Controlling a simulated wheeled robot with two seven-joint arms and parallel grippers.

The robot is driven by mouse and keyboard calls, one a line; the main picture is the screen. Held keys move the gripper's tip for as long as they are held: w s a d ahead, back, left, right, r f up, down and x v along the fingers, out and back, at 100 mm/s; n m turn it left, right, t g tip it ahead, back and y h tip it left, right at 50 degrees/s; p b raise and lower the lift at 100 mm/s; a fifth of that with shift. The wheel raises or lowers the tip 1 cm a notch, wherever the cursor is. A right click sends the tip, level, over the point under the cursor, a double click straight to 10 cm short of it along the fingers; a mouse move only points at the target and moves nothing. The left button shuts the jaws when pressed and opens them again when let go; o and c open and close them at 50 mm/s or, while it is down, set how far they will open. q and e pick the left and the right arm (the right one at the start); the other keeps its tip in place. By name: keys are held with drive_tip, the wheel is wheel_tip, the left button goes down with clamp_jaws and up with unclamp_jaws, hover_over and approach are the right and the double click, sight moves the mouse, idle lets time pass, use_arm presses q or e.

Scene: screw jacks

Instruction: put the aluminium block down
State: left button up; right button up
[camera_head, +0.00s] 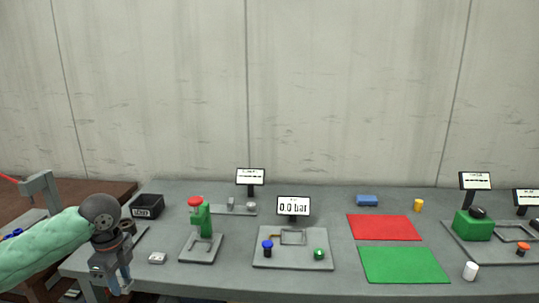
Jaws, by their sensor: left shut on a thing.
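My left gripper (114,287) is at the lower left, pointing down by the left front edge of the grey table. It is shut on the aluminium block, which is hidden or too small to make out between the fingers. A small light grey piece (157,258) lies on the table just right of the gripper, apart from it. My right gripper is not in view.
The grey table (220,280) holds a black bin (147,206), a green press with a red top (201,217), a plate with a 0.0 bar display (293,206), a red mat (384,228) and a green mat (404,265). A white cylinder (470,271) stands front right.

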use_arm(q)
drive_tip(key=shift+s, duration=0.4)
drive_tip(key=shift+s+r+n, duration=0.2)
drive_tip(key=shift+n, duration=0.1)
drive_tip(key=shift+w+f+n, duration=0.35)
drive_tip(key=shift+w+n, duration=0.2)
drive_tip(key=shift+n, duration=0.25)
drive_tip(key=shift+s+r+n, duration=0.2)
drive_tip(key=shift+s+n, duration=0.05)
drive_tip(key=shift+n, duration=0.85)
drive_tip(key=n, duration=0.2)
drive_tip(key=shift+w+f+n, duration=0.15)
drive_tip(key=shift+w+n, duration=0.15)
drive_tip(key=shift+w, duration=0.1)
drive_tip(key=n, duration=0.3)
drive_tip(key=shift+w+a, duration=0.15)
drive_tip(key=shift+w, duration=0.1)
drive_tip(key=n, duration=0.1)
drive_tip(key=f+n, duration=0.1)
drive_tip(key=shift+w+n, duration=0.2)
drive_tip(key=shift+n, duration=0.2)
drive_tip(key=d+f+n, duration=0.6)
drive_tip(key=d+f, duration=0.8)
drive_tip(key=d, duration=0.2)
drive_tip(key=shift+s+d, duration=0.3)
drive_tip(key=shift+s, duration=0.1)
